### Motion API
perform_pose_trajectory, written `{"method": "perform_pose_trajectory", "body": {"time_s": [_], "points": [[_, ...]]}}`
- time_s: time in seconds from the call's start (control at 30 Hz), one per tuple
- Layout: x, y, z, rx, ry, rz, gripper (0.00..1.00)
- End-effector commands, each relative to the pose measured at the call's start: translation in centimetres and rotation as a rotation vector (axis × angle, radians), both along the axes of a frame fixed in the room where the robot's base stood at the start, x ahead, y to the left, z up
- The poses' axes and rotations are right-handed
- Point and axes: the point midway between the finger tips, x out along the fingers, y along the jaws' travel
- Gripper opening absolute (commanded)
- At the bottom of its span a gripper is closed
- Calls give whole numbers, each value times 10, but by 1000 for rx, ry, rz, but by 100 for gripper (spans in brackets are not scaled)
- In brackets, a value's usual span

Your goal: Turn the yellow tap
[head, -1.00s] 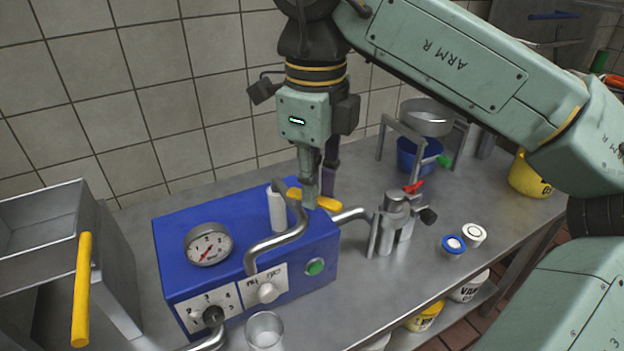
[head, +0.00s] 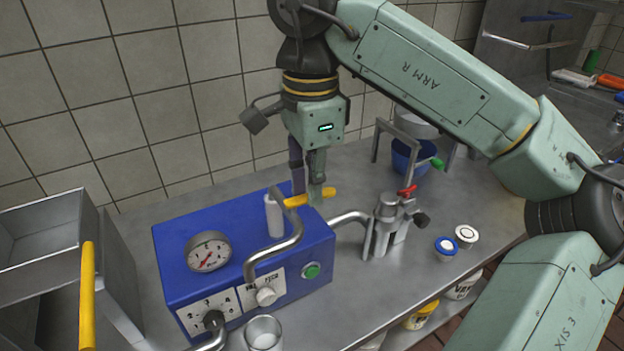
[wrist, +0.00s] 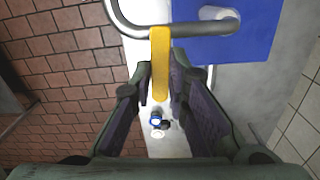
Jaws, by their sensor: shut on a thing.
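The yellow tap (head: 294,202) is a short lever on the bent steel pipe above the blue machine. Its right end points right and slightly up in the head view. It also shows in the wrist view (wrist: 160,52), running down between my fingers. My gripper (head: 316,200) points down from above and is shut on the tap's outer part. In the wrist view my gripper (wrist: 166,84) has one finger on each side of the lever. The fingers hide part of the lever in the head view.
The blue machine (head: 190,245) carries a gauge (head: 208,252), knobs and a green button (head: 312,271). A yellow-handled steel bin is at left.

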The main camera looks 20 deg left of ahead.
Motion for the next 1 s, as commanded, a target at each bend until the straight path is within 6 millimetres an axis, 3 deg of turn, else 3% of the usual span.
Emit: {"method": "perform_pose_trajectory", "body": {"time_s": [0.3, 0.77, 0.8, 1.0], "points": [[2, 3, 0, 1, 1, 99, 0], [2, 3, 0, 1, 0, 113, 0], [2, 3, 0, 1, 0, 113, 16], [2, 3, 0, 1, 1, 112, 29]]}}
